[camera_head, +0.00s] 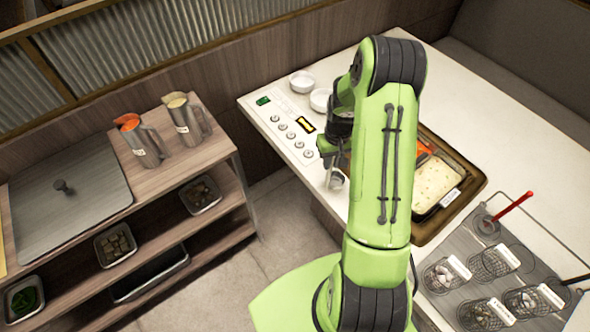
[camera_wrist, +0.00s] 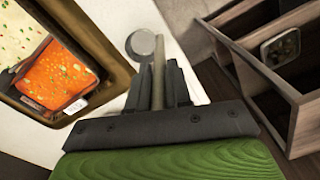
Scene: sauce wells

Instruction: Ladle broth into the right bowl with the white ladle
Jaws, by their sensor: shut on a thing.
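My gripper (camera_head: 328,152) is over the counter's front edge, left of the hotpot; it also shows in the wrist view (camera_wrist: 158,72). It is shut on a ladle, whose grey metal cup (camera_wrist: 143,43) hangs beyond the fingers and shows in the head view (camera_head: 335,180). The hotpot has a pale broth (camera_head: 438,180) and an orange-red broth (camera_wrist: 58,75), partly behind my arm. Two white bowls stand at the back: the left bowl (camera_head: 302,81) and the right bowl (camera_head: 320,99), partly hidden.
A control panel (camera_head: 283,125) lies left of the ladle. A red-handled utensil (camera_head: 512,206) stands among wire baskets (camera_head: 496,262) at the right. A wooden shelf unit (camera_head: 215,150) with two pitchers (camera_head: 187,118) stands at left, across a floor gap.

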